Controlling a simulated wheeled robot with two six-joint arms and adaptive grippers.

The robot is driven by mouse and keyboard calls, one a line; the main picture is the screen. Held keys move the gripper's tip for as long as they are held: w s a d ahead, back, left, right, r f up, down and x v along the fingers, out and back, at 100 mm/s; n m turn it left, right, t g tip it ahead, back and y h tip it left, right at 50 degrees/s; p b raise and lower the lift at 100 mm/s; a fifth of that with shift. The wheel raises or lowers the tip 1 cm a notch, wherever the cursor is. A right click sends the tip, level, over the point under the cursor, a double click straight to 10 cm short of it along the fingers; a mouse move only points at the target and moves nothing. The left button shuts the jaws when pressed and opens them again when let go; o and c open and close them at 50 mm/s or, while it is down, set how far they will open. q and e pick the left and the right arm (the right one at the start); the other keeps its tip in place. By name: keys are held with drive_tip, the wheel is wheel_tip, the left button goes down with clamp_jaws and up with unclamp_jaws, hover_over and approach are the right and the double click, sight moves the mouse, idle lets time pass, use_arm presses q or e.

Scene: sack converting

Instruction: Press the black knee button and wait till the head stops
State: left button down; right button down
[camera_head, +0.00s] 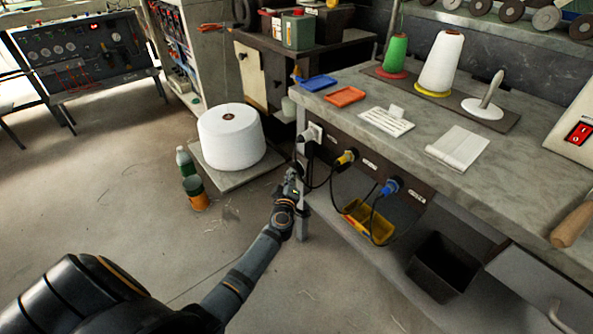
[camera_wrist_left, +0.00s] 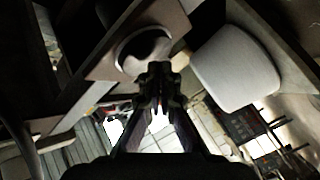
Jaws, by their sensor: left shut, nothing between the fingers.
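My left gripper (camera_head: 291,182) is shut and empty, low beside the front left leg of the workbench (camera_head: 302,215). In the left wrist view its closed fingers (camera_wrist_left: 158,80) point away from the camera. I cannot make out the black knee button for sure; the gripper and bench leg may hide it. I cannot tell whether the fingers touch anything. A pale round shape (camera_wrist_left: 143,48) on a brown panel shows just beyond the fingertips in the wrist view. No sewing head is clearly visible. My right gripper is not in view.
A large white thread cone (camera_head: 231,138) and bottles (camera_head: 193,190) stand left of the gripper. Yellow (camera_head: 346,157) and blue (camera_head: 391,187) plugs with hanging cables line the bench front. A yellow bin (camera_head: 368,224) and black bin (camera_head: 441,267) sit below.

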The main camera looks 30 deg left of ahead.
use_arm(q)
drive_tip(key=shift+w+d, duration=0.2)
drive_tip(key=shift+w, duration=0.4)
idle(0.6)
drive_tip(key=shift+s, duration=0.1)
drive_tip(key=shift+s+a+p, duration=0.35)
drive_tip(key=shift+s+p, duration=0.15)
drive_tip(key=shift+s, duration=0.35)
drive_tip(key=s, duration=0.1)
drive_tip(key=s+a+p, duration=0.1)
drive_tip(key=s, duration=0.1)
drive_tip(key=s+a, duration=0.1)
drive_tip(key=shift+s+p, duration=0.3)
drive_tip(key=shift+p, duration=0.1)
idle(0.5)
